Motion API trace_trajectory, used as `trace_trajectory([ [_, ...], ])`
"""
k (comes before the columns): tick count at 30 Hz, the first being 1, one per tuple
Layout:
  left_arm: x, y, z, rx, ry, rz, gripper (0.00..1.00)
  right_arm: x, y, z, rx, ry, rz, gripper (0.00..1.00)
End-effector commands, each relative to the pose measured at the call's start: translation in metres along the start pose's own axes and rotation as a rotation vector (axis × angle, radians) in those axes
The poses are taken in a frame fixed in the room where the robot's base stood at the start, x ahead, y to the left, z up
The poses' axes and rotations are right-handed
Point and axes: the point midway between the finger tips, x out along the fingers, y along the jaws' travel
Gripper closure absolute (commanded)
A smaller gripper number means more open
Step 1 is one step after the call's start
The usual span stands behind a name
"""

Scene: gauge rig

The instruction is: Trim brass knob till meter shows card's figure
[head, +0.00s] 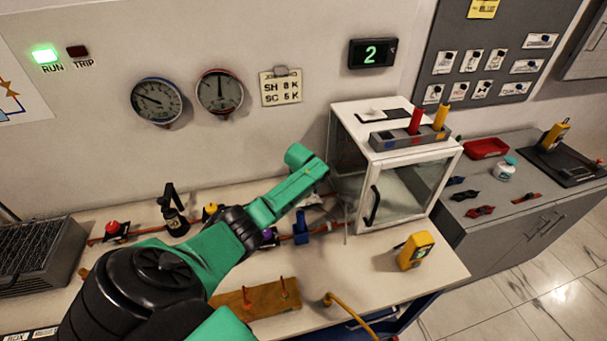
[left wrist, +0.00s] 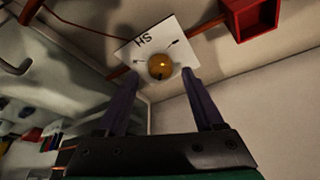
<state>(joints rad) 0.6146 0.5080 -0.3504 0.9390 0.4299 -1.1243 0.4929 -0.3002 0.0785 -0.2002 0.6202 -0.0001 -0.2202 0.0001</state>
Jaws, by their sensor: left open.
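The brass knob (left wrist: 160,67) sits on a white plate (left wrist: 140,50) marked SH with small arrows, in the left wrist view. My left gripper (left wrist: 160,73) is open, its two dark fingers on either side of the knob. I cannot tell whether they touch it. In the head view I cannot make out the knob or the fingertips near my green arm. The digital meter (head: 374,53) on the wall shows 2. The card (head: 281,87) reads SH 8 K and SC 5 K. My right gripper is not in view.
Two round gauges (head: 219,91) hang left of the card. The RUN lamp (head: 45,55) is lit green. A glass-fronted white cabinet (head: 400,190) stands right of my arm. A red box (left wrist: 250,15) is close to the knob plate.

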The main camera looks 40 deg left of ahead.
Motion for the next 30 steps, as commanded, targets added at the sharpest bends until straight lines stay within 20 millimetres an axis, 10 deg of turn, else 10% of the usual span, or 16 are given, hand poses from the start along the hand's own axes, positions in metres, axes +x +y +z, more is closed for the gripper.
trace_trajectory([
  [16, -0.117, 0.000, 0.000, -0.001, 0.004, -0.001, 0.31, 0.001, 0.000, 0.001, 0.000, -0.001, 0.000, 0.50],
  [30, -0.130, 0.000, 0.000, -0.001, 0.001, -0.002, 0.31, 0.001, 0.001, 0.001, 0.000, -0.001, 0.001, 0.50],
])
